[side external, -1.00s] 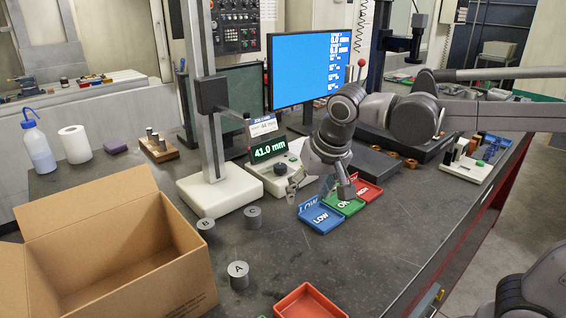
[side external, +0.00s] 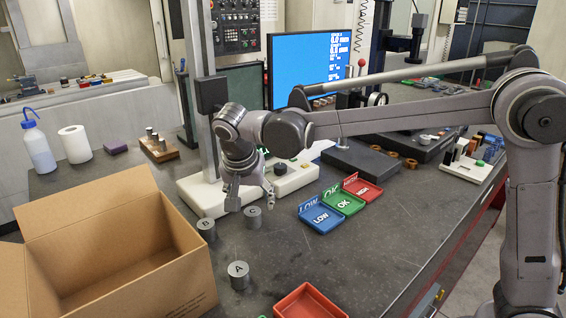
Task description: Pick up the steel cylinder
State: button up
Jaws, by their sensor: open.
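Three grey steel cylinders stand upright on the dark bench. The one marked A (side external: 239,276) is nearest the camera. The one marked B (side external: 206,231) stands beside the cardboard box. A third (side external: 253,218) stands a little right of B, and its top marking is too small to read surely. My gripper (side external: 251,204) points down with its fingers spread, just above or behind the third cylinder. Nothing is held between the fingers. I cannot tell the exact gap between them and the cylinder.
An open cardboard box (side external: 125,290) stands at the left front. A white gauge stand base (side external: 195,197) is behind the cylinders. Blue LOW (side external: 316,226), green OK (side external: 347,209) and red HIGH (side external: 370,198) trays lie to the right. A red tray (side external: 309,303) is at the front.

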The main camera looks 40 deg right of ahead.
aim_at(252, 212)
jog(key=shift+a+x, duration=0.15)
jog(key=shift+x, duration=1.35)
jog(key=shift+a+x, duration=0.2)
jog(key=shift+x, duration=1.35)
grip_shut()
